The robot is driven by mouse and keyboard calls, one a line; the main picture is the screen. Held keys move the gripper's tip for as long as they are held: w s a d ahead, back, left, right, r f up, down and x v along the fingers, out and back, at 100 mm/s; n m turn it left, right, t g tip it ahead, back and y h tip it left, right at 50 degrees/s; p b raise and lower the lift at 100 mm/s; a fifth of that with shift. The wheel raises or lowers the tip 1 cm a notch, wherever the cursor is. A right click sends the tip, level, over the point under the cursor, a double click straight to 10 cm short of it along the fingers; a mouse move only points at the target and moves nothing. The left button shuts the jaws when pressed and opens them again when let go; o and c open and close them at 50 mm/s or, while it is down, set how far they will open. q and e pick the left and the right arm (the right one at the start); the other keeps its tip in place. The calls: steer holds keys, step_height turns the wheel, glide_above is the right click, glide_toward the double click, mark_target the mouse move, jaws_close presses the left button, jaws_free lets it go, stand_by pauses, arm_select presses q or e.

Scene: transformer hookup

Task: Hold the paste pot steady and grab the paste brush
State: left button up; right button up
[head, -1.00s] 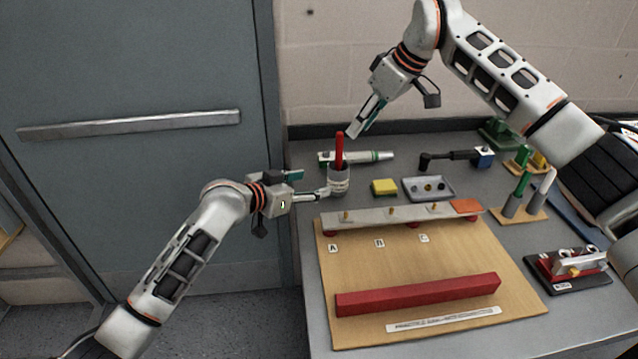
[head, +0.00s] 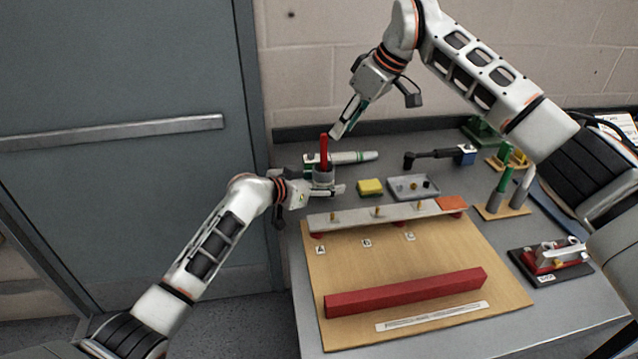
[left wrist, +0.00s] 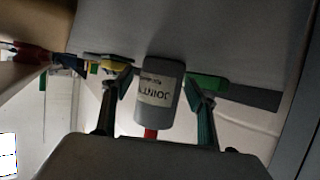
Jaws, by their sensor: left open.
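The grey paste pot (head: 323,176) stands upright at the back left of the table. The red-handled paste brush (head: 324,150) sticks up out of it. My left gripper (head: 328,188) is open with its fingers on either side of the pot. In the left wrist view the labelled pot (left wrist: 158,90) sits between the spread green-padded fingers of the left gripper (left wrist: 157,85), with gaps on both sides. The red brush handle (left wrist: 150,132) shows there below the pot. My right gripper (head: 346,118) is above and just right of the brush top; its jaw opening is unclear.
A white-and-green tube (head: 352,157) lies behind the pot. A yellow block (head: 370,187) and a grey tray (head: 400,194) with small parts are to the right. A long bar (head: 345,218) on the wooden board (head: 400,258) is in front.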

arm_select(q)
steer(key=c, duration=1.4)
steer(key=shift+o, duration=0.2)
arm_select(e)
steer(key=shift+o, duration=0.6)
